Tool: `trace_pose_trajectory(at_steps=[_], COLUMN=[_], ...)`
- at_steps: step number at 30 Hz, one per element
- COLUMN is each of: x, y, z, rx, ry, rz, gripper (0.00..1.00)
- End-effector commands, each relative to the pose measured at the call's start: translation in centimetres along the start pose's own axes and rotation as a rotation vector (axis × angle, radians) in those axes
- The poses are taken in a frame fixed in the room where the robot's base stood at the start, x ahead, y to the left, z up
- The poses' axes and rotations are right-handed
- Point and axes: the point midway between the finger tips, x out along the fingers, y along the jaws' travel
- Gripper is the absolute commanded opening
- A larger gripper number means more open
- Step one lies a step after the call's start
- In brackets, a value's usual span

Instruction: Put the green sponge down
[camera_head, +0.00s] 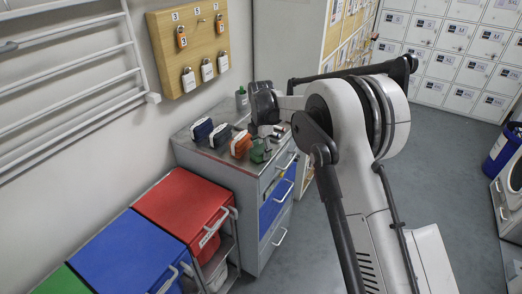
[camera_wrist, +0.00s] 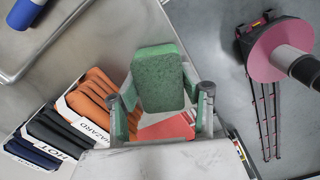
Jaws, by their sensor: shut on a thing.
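The green sponge (camera_wrist: 158,77) is a speckled block held between the two fingers of my gripper (camera_wrist: 168,92) in the wrist view. My gripper is shut on it. In the head view my gripper (camera_head: 270,132) is low over the right part of the grey drawer cabinet's top (camera_head: 192,150). A green shape (camera_head: 260,151) shows just below it; I cannot tell how much of that is the sponge. More green shows beside and behind the fingers in the wrist view. Whether the sponge touches anything below is hidden.
Blue (camera_head: 202,129), dark (camera_head: 220,135) and orange (camera_head: 241,144) glove bundles stand in a row left of my gripper. The orange (camera_wrist: 92,97) and dark ones have white labels in the wrist view. Red (camera_head: 184,203) and blue lidded bins stand in front.

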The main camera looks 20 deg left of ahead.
Motion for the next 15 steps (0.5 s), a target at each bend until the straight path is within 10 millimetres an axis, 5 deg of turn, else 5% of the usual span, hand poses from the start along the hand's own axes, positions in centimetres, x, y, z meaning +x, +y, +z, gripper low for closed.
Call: trace_pose_trajectory(at_steps=[5, 6, 9, 15], x=[0.36, 0.34, 0.26, 0.24], y=[0.0, 0.0, 0.0, 0.0], z=[-0.01, -0.01, -0.01, -0.01], rx=[0.0, 0.0, 0.0, 0.0], ry=[0.0, 0.0, 0.0, 0.0], rz=[0.0, 0.0, 0.0, 0.0], gripper=[0.06, 0.42, 0.55, 0.59])
